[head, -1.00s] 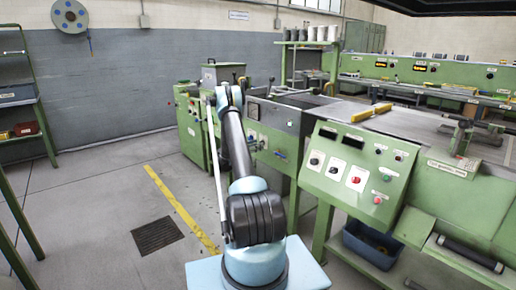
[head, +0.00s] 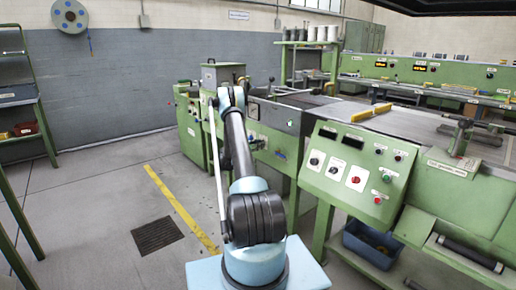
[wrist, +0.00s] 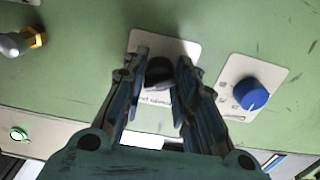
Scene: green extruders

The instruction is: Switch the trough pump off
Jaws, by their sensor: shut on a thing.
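In the wrist view a black rotary knob (wrist: 159,72) sits on a white label plate (wrist: 181,48) on a green panel. Printed text below the knob is upside down and partly covered, too small to read surely. My gripper (wrist: 161,66) is shut on the black knob, one dark finger on each side of it. In the head view my arm reaches away to the green machine, and the gripper and this knob are hidden behind the arm.
A blue knob (wrist: 251,94) on its own white plate is right of my gripper. A brass fitting (wrist: 36,38) is at the upper left, and a lit green button (wrist: 18,134) at the lower left. A control panel (head: 358,165) with a red button stands right of my arm.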

